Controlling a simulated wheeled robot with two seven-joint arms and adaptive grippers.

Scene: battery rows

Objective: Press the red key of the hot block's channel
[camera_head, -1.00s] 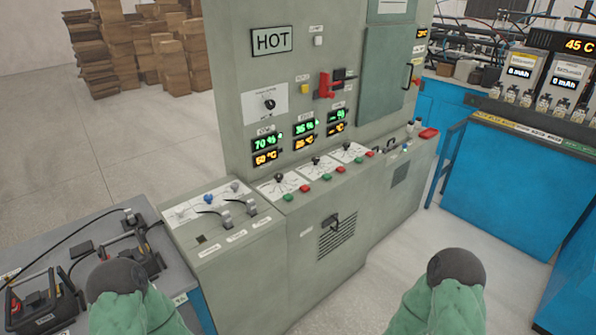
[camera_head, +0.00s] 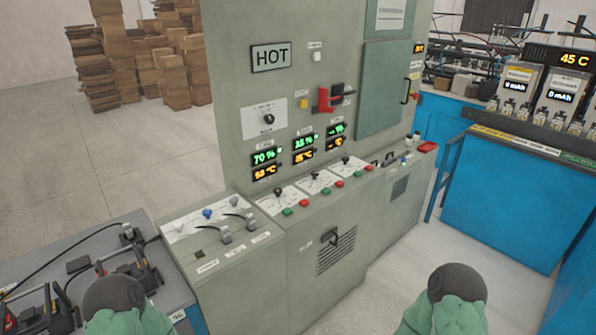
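A grey cabinet (camera_head: 232,110) carries a sign reading HOT (camera_head: 271,56). Three channel displays sit side by side below it. The left display (camera_head: 264,157) shows 70 % above about 60 °C; the middle display (camera_head: 303,143) shows about 35 % and 25 °C; the right display (camera_head: 336,131) is too small to read surely. On the sloped desk each channel has a knob, a green key and a red key: left red key (camera_head: 304,203), middle red key (camera_head: 340,184), right red key (camera_head: 367,170). Only my green arm parts with dark rounded ends show below; neither gripper is visible.
A red lever switch (camera_head: 324,99) and a yellow button (camera_head: 304,104) are on the cabinet face. A lower console (camera_head: 230,262) with small levers joins the desk's left. A grey bench (camera_head: 28,258) with battery clamps stands far left. A blue workbench (camera_head: 500,200) is at right.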

